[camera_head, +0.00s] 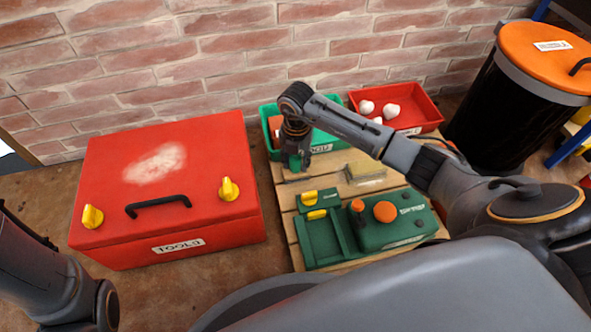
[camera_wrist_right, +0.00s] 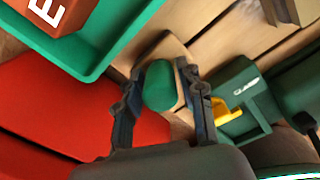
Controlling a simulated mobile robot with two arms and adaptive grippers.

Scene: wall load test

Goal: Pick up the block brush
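My right gripper (camera_head: 296,158) points down over the left part of the wooden pallet. A rounded green piece (camera_wrist_right: 160,85) lies between its two fingers (camera_wrist_right: 162,80). The fingers are apart, one on each side of it, and I cannot tell whether they press on it. A small block with a yellowish top and greyish lower part (camera_head: 366,174), which looks like the block brush, lies on the pallet right of the gripper. It may be the greyish brown thing at the top edge of the wrist view (camera_wrist_right: 288,10). My left gripper is out of view.
A red toolbox (camera_head: 215,140) stands left of the pallet (camera_head: 284,200). A green bin (camera_head: 325,139) and a red bin (camera_head: 425,112) stand behind, by the brick wall. A green case (camera_head: 385,232) fills the front. A black barrel with orange lid (camera_head: 535,55) stands right.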

